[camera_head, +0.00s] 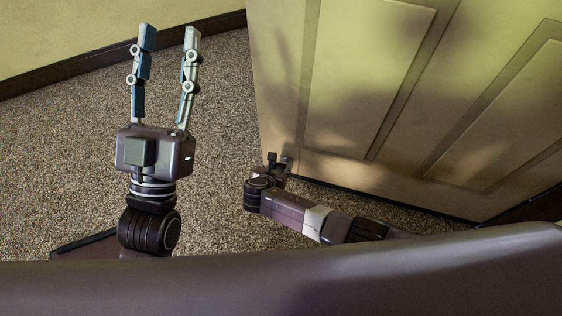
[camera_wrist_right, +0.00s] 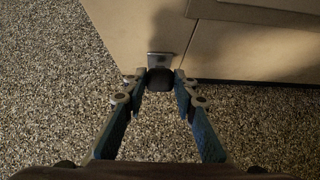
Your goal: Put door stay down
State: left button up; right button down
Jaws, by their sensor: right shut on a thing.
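The door stay (camera_wrist_right: 160,80) is a small dark block under a metal plate (camera_wrist_right: 160,59) at the bottom edge of the door (camera_wrist_right: 240,50) in the right wrist view. My right gripper (camera_wrist_right: 162,84) is shut on the dark block, with one fingertip at each side of it. In the head view my right gripper (camera_head: 274,164) is low by the door's left bottom corner, and the stay cannot be made out there. My left gripper (camera_head: 169,32) is open and empty, its two fingers spread over the carpet, well left of the door (camera_head: 355,90).
Speckled carpet (camera_head: 225,90) covers the floor and is clear left of the door. A yellow wall with a dark baseboard (camera_head: 90,66) runs along the back left. The door's bottom edge is close to the carpet.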

pick_arm(q)
jog(key=shift+w+f, duration=0.2)
jog(key=shift+f, duration=0.1)
pick_arm(e)
jog(key=shift+s+a+f, duration=0.15)
jog(key=shift+s+f, duration=0.3)
jog(key=shift+f, duration=0.1)
jog(key=c, duration=2)
grip_release()
jog(key=o, duration=0.4)
jog(key=shift+w, duration=0.15)
pick_arm(q)
jog(key=shift+w, duration=0.1)
pick_arm(e)
jog(key=shift+r, duration=0.2)
jog(key=v, duration=1.1)
jog(key=shift+s+a+r, duration=0.15)
jog(key=shift+s+r, duration=0.1)
jog(key=shift+r, duration=0.05)
